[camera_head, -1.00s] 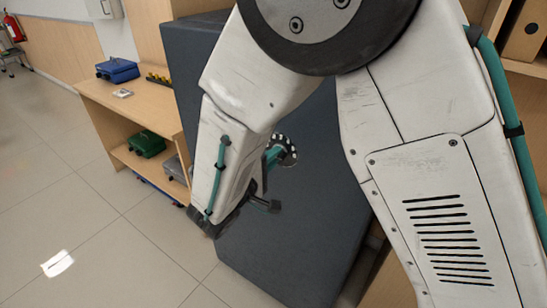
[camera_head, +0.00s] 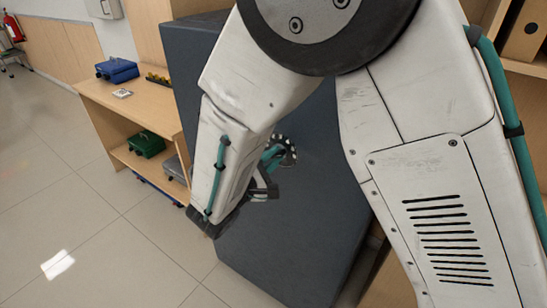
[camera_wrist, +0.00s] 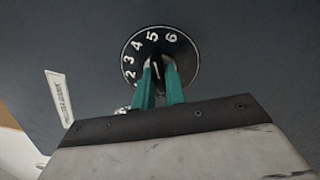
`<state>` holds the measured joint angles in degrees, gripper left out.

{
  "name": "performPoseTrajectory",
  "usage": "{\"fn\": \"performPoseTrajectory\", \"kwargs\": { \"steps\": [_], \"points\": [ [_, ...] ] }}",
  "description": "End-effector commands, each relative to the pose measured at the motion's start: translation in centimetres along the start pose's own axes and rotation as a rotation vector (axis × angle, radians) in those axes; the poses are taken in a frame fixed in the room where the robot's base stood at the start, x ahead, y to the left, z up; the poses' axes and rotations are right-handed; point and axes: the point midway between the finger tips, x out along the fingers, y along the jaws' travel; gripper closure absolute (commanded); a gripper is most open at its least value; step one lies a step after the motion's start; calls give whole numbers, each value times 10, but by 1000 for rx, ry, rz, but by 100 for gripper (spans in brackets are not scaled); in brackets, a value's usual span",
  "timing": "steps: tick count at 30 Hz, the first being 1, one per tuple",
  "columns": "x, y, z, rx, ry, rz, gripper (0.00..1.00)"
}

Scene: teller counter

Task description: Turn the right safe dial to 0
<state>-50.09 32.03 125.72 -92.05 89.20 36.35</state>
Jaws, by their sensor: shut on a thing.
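The safe dial (camera_wrist: 152,42) is a round black disc with white numerals on the safe's dark face. In the wrist view 2, 3, 4, 5 and 6 can be read, with 5 near the picture's top; the lower part is hidden by my gripper. My gripper (camera_wrist: 160,68) has its two teal fingers closed on the dial's central knob, where a short white line shows between the fingertips. In the head view the dial (camera_head: 289,146) shows only partly behind my arm, and its marks are too small to read. No second dial is in view.
The dark grey safe (camera_head: 300,240) stands behind my arm. A white label (camera_wrist: 59,98) is left of the dial. A wooden shelf unit (camera_head: 140,106) at left holds a blue box (camera_head: 117,71) and a green box (camera_head: 146,144). The floor at left is clear.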

Motion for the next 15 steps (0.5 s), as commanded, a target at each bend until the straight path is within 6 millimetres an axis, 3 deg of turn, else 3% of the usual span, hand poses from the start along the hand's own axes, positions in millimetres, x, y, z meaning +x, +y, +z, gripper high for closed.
{"fn": "performPoseTrajectory", "kwargs": {
  "steps": [15],
  "points": [
    [-1,-2,0,-494,2,-2,100]
  ]
}}
